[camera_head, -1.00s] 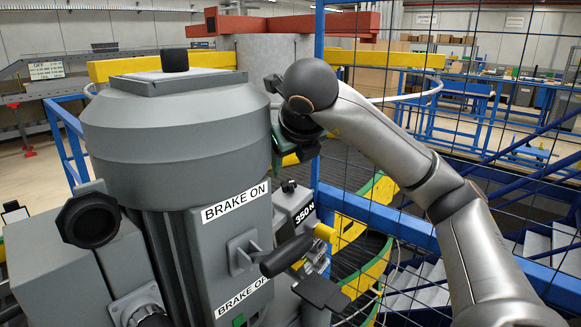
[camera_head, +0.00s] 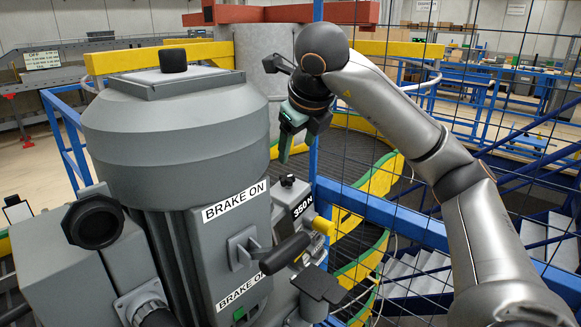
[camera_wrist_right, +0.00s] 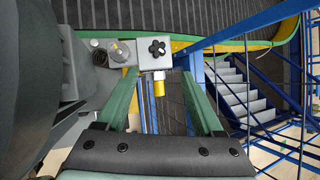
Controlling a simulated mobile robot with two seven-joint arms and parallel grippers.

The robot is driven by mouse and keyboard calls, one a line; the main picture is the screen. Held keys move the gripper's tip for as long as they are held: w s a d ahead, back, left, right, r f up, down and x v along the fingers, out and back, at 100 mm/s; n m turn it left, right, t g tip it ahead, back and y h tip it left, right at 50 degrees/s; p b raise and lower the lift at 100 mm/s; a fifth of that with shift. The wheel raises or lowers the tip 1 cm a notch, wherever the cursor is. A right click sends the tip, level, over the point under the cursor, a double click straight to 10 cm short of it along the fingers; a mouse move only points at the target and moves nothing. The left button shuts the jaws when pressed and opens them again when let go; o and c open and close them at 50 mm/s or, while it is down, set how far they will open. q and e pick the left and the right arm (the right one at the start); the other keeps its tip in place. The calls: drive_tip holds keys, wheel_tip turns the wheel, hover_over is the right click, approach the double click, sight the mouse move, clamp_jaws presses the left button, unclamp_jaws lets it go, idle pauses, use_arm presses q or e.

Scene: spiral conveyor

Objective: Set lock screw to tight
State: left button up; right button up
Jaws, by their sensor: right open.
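A grey block with a "350 N" label (camera_head: 303,206) stands right of the big grey motor housing. On its top sits a small black knob (camera_head: 288,180), which shows as a four-lobed star knob in the right wrist view (camera_wrist_right: 157,48). A yellow knob (camera_head: 321,225) sticks out of the block's side and also shows in the wrist view (camera_wrist_right: 159,86). I cannot tell for certain which is the lock screw. My right gripper (camera_head: 298,150) is open and empty, green fingers pointing down above the block.
The grey motor housing (camera_head: 175,130) with "BRAKE ON" labels and a black-handled lever (camera_head: 285,254) stands close on the left. A blue-framed mesh fence (camera_head: 400,218) runs on the right, in front of the spiral conveyor (camera_head: 345,160). White stairs (camera_head: 410,285) lie beyond.

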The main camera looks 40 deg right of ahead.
sight(288, 176)
drive_tip(key=w+d+r+n+g+y, duration=0.1)
drive_tip(key=d+r+n+y, duration=0.1)
drive_tip(key=d+n+y, duration=0.5)
drive_tip(key=w+a+f, duration=0.1)
drive_tip(key=f, duration=0.3)
drive_tip(key=w+a+f+n+h, duration=0.1)
drive_tip(key=w+f, duration=0.1)
drive_tip(key=f, duration=0.2)
drive_tip(key=w+a+f+n+h, duration=0.1)
drive_tip(key=w+f, duration=0.1)
drive_tip(key=f, duration=0.1)
drive_tip(key=shift+w+f, duration=0.15)
drive_tip(key=shift+f, duration=0.25)
clamp_jaws()
